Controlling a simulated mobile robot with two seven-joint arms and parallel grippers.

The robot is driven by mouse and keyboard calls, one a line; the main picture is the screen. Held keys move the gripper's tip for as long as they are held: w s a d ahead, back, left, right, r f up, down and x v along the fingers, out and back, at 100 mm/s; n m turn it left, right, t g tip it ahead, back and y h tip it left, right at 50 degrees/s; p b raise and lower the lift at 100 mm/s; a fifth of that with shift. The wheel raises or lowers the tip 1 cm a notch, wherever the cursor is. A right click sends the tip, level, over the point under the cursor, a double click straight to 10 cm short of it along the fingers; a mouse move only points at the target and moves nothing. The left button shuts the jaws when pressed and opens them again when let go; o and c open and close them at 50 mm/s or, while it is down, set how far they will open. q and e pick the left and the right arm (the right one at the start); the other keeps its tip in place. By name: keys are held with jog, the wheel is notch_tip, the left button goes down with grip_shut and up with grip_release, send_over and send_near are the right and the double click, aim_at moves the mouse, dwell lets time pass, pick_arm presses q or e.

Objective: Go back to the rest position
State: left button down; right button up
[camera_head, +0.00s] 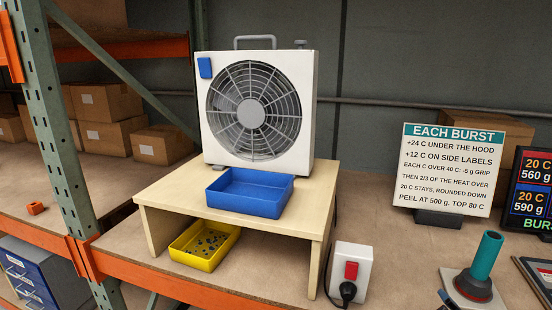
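Neither of my grippers shows in the head view, and no arm of mine can be made out. A white box fan (259,108) with a round grille stands on a small wooden stand. A blue tray (250,204) sits on the stand in front of the fan and looks empty. A yellow tray (203,259) with small dark bits in it is under the stand. A white switch box (352,262) with a red switch and a black plug stands to the right of the stand.
The wooden stand (300,224) is mid-bench. A sign (449,168) and a dark display (530,195) stand at right. A teal cylinder (486,255) on a dark base is at lower right. A shelf upright (57,130), cartons (110,118) and blue drawers (40,275) are at left.

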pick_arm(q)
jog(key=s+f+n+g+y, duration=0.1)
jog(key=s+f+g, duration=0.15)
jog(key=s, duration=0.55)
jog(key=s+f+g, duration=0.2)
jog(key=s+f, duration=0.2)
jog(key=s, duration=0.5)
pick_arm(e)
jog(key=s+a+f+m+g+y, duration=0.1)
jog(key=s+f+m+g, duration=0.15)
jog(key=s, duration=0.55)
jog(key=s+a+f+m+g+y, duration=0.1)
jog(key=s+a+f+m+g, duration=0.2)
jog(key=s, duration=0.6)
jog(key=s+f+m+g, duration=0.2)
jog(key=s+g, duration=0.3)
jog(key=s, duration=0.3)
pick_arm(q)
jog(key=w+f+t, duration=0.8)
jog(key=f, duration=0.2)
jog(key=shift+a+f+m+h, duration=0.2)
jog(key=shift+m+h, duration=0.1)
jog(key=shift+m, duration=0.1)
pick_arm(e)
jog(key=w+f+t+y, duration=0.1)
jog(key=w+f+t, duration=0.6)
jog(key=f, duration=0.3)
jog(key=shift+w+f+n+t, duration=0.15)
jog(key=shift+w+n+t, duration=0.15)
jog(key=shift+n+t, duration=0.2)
